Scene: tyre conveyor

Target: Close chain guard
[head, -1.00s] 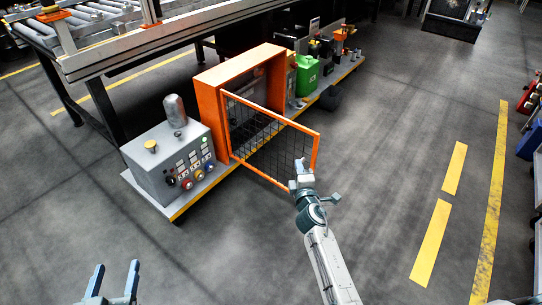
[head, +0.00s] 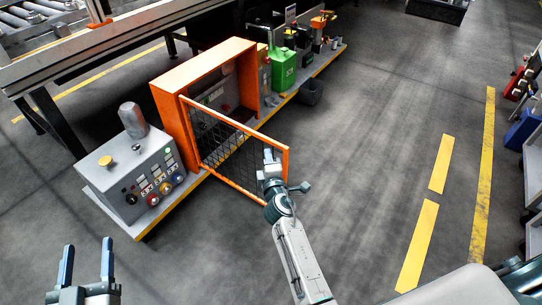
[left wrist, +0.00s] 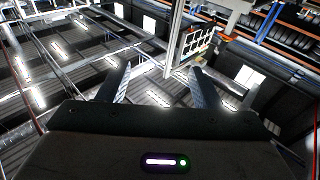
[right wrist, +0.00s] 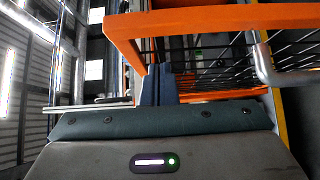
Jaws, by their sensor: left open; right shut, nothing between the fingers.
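The chain guard (head: 233,153) is an orange-framed black mesh door, hinged on the orange housing (head: 170,105) and swung part-way open toward the right. My right gripper (head: 270,155) is shut and empty at the door's free edge, seemingly against or very close to its frame; exact contact is hard to tell. In the right wrist view the shut fingers (right wrist: 158,85) are just below the orange frame (right wrist: 220,20), with mesh behind it. My left gripper (head: 87,262) is open and empty at the lower left, away from the guard. Its spread fingers show in the left wrist view (left wrist: 160,85).
A roller conveyor (head: 40,25) is at the upper left. The floor right of the door is clear.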

